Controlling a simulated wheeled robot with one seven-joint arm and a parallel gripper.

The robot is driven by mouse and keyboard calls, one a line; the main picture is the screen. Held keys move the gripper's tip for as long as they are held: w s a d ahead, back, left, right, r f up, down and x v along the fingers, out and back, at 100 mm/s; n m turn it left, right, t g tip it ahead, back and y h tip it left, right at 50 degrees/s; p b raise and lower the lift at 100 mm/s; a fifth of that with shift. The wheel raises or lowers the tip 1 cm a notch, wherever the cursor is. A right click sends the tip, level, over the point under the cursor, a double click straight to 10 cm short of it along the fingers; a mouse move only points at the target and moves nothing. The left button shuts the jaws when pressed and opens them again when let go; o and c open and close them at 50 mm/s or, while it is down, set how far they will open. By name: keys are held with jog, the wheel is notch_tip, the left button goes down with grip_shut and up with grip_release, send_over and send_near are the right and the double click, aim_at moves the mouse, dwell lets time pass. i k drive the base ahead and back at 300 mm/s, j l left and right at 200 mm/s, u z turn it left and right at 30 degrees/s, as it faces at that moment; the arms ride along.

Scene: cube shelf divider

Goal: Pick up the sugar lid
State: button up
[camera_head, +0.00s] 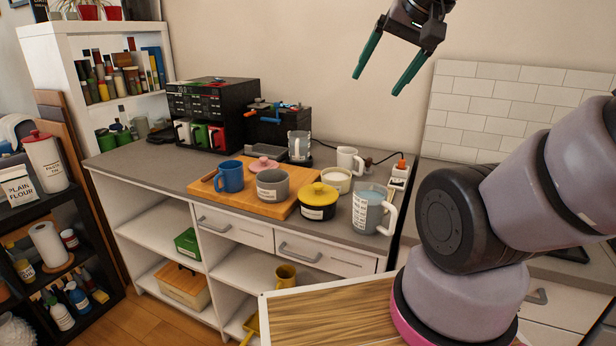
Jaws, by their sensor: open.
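A pink lid (263,164) with a knob lies on the wooden board (226,197), behind an open grey pot (273,184) with a white label. A yellow lid (319,193) with a knob sits on a black pot (317,210) at the board's right edge. The labels are too small to read, so I cannot tell which lid is the sugar lid. My gripper (377,84) is open and empty, with green fingers pointing down, high above the right part of the counter and apart from both lids.
A blue mug (230,176) stands left of the grey pot. A white bowl (337,180), a white mug (350,160) and a large grey mug (369,210) stand to the right. A black drawer unit (213,106) stands behind. The counter's front left (148,171) is clear.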

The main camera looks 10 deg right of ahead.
aim_at(263, 164)
jog(key=i+j+z, duration=0.2)
jog(key=j, duration=0.2)
jog(key=i+j+z, duration=0.2)
jog(key=j, duration=0.25)
jog(key=j+z, duration=0.2)
jog(key=j, duration=0.25)
jog(key=i+j+z, duration=0.25)
jog(key=j, duration=0.25)
jog(key=k, duration=0.1)
